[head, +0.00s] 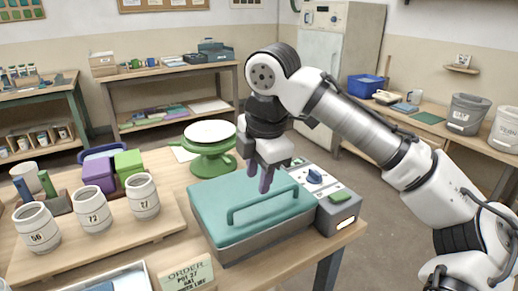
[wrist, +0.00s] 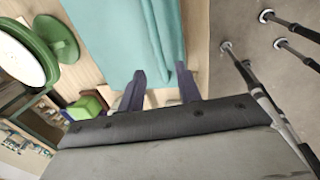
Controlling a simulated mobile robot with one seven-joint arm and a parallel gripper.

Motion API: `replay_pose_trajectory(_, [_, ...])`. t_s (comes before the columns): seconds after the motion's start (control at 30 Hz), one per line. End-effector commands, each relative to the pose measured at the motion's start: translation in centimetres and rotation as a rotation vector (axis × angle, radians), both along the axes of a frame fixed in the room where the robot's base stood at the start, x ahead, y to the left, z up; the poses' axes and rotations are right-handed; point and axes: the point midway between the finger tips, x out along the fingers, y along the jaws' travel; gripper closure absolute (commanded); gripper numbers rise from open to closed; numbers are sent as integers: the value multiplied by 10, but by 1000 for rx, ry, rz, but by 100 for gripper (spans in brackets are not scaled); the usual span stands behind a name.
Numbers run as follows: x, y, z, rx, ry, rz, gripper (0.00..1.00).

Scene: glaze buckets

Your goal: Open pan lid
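The pan (head: 262,241) is a grey box-shaped vessel on the wooden table, with a teal lid (head: 222,196) lying shut on top. The lid has a raised teal bar handle (head: 262,205) along its near side. My gripper (head: 261,181) points down above the lid, behind the handle in the head view. Its two purple-grey fingers are apart with nothing between them. In the wrist view my gripper (wrist: 161,82) is at the edge of the teal lid (wrist: 105,40), and the handle (wrist: 160,30) runs up from between the fingers. I cannot tell whether the fingers touch the lid.
A control box (head: 325,190) with a blue knob stands against the pan's right side. A green turntable (head: 210,150) stands behind the pan. Several numbered white jars (head: 93,212) stand on a board at left. An order card (head: 186,275) is in front.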

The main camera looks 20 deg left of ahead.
Motion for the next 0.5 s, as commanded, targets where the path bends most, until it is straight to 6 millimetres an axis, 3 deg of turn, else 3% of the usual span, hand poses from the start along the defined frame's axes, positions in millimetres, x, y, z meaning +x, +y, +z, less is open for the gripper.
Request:
replay_pose_trajectory(0.2, [-4, -5, 38, 1, -1, 0, 66])
replay_pose_trajectory(0.5, [-7, -9, 60, -1, -1, 0, 66])
